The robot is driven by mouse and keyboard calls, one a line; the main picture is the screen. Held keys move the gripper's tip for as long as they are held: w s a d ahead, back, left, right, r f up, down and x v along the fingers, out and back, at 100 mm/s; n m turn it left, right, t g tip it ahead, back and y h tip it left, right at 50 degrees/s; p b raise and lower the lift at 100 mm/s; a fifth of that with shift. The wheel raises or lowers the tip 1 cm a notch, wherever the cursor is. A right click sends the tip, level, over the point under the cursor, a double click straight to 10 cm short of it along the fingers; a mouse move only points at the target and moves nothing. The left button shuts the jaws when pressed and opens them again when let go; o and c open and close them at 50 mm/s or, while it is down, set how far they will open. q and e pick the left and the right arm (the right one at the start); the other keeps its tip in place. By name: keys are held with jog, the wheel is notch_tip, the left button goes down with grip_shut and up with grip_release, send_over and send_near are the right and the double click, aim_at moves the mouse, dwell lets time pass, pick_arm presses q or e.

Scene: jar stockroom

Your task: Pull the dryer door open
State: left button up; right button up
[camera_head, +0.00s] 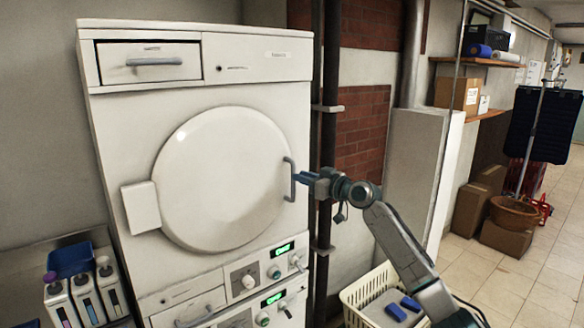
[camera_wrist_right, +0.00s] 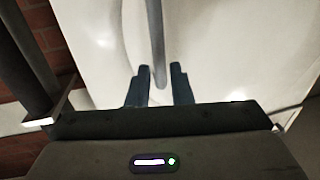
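The white dryer (camera_head: 100,170) stands upright at the centre left. Its round door (camera_head: 215,175) looks shut, with the hinge block on its left side. A grey vertical bar handle (camera_head: 290,179) sits at the door's right edge. My right gripper (camera_head: 299,178) is at the handle, coming from the right. In the right wrist view the handle (camera_wrist_right: 156,40) runs down between the two dark fingers (camera_wrist_right: 160,72), which stand apart with visible gaps beside the bar. My left gripper is not in view.
Dark vertical pipes (camera_head: 325,130) run along the wall just right of the dryer. A cream basket (camera_head: 355,303) with blue items stands on the floor below my right arm. Bottles (camera_head: 85,295) stand at the lower left. Floor at the right is partly clear.

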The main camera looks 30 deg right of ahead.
aim_at(293, 197)
jog(key=shift+p+x, duration=0.55)
jog(key=shift+x, duration=1.75)
grip_shut()
